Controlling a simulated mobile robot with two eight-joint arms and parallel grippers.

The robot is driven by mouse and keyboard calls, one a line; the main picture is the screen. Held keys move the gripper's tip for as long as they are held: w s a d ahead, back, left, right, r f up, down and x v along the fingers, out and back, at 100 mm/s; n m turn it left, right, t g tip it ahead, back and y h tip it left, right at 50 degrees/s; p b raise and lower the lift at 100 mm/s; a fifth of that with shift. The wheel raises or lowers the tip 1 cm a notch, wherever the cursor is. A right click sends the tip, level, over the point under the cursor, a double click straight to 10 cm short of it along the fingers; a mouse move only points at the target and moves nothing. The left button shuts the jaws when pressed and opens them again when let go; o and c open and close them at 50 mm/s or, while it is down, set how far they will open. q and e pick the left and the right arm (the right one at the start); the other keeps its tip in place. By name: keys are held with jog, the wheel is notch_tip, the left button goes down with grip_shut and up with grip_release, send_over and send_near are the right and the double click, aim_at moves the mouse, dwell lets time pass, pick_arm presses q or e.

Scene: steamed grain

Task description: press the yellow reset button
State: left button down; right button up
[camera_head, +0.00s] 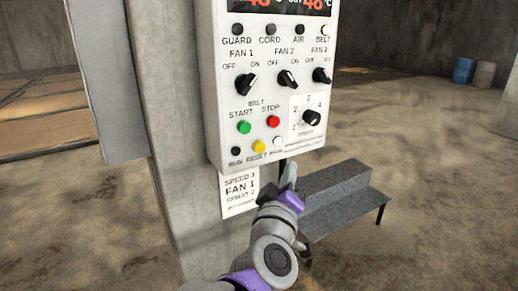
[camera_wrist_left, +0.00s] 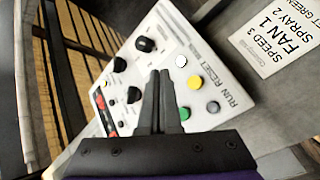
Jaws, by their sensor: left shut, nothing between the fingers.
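The yellow reset button (camera_head: 259,146) is on the lower part of the white control panel (camera_head: 222,80), between a black button and a white one. It also shows in the left wrist view (camera_wrist_left: 195,82), just right of my fingertips, above the word RESET as printed on the panel. My left gripper (camera_head: 284,166) is shut and empty, near the panel's lower edge, below and right of the yellow button. In the left wrist view its closed fingers (camera_wrist_left: 160,74) appear apart from the yellow button; the exact gap to the panel is unclear. My right gripper is not in view.
A green start button (camera_head: 244,127), a red stop button (camera_head: 274,121) and a white button (camera_head: 277,141) sit close by. Black knobs are above. A paper sign (camera_head: 240,193) hangs below the panel on a concrete pillar (camera_head: 178,130). A grey bench (camera_head: 335,190) stands behind.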

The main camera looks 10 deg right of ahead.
aim_at(259, 147)
pick_arm(q)
jog(key=w+a+p, duration=0.3)
jog(key=w+p, duration=0.2)
jog(key=w, duration=0.3)
jog(key=shift+w+p, duration=0.2)
jog(key=shift+p, duration=0.1)
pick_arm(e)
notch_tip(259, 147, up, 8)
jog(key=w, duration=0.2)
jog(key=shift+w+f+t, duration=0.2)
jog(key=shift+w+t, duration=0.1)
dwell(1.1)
pick_arm(q)
jog(key=shift+w+a+p, duration=0.2)
jog(key=shift+w+p, duration=0.25)
jog(key=shift+p, duration=0.05)
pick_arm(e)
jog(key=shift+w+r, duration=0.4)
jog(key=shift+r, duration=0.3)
